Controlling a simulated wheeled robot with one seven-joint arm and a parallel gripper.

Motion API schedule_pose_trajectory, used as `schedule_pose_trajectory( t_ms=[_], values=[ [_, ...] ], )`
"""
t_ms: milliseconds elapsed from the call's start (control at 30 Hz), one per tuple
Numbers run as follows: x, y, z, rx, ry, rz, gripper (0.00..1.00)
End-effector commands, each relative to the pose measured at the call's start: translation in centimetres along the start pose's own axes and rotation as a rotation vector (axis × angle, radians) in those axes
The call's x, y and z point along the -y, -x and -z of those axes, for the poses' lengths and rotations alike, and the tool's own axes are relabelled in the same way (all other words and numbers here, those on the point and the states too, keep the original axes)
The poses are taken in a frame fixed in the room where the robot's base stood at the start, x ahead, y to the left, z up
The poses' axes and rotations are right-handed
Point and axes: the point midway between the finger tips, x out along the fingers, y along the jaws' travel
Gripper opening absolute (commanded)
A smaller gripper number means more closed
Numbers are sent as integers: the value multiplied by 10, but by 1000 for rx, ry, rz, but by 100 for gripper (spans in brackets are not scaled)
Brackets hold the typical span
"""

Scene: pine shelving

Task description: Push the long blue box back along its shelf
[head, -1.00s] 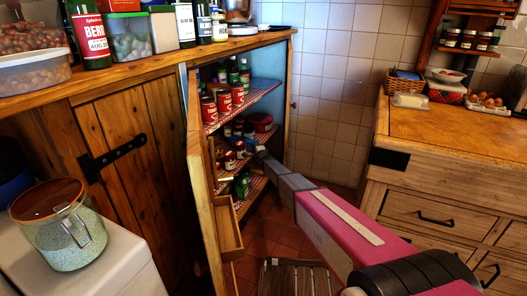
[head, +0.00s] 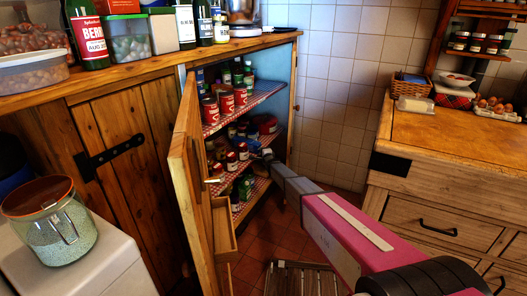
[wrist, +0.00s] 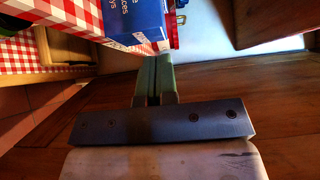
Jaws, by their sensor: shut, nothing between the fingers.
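A long blue box (wrist: 134,20) with white print shows at the top of the wrist view, on red-and-white checked shelf lining (wrist: 85,15). Only part of the box is in the frame. My gripper (wrist: 157,58) is shut and empty, its two fingers side by side. Its tips are close to the box's lower right corner; I cannot tell if they touch. In the head view my gripper (head: 266,154) is at the open cabinet, by the middle shelf.
The open cabinet door (head: 190,175) stands left of my arm. Red cans (head: 226,103) stand on the upper shelf, and small jars (head: 232,161) crowd the middle one. In the wrist view a red item (wrist: 173,25) is right beside the box. A wooden counter (head: 445,127) is at right.

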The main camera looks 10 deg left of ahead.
Motion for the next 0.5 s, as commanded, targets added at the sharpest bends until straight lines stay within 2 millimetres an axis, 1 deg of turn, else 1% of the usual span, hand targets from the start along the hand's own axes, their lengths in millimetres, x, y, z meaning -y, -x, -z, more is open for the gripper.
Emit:
schedule_pose_trajectory(
  t_ms=[267, 500],
  values=[
    [2, 39, -1, -1, 0, 0, 0],
    [1, 83, -1, 0, 0, -1, 0]
  ],
)
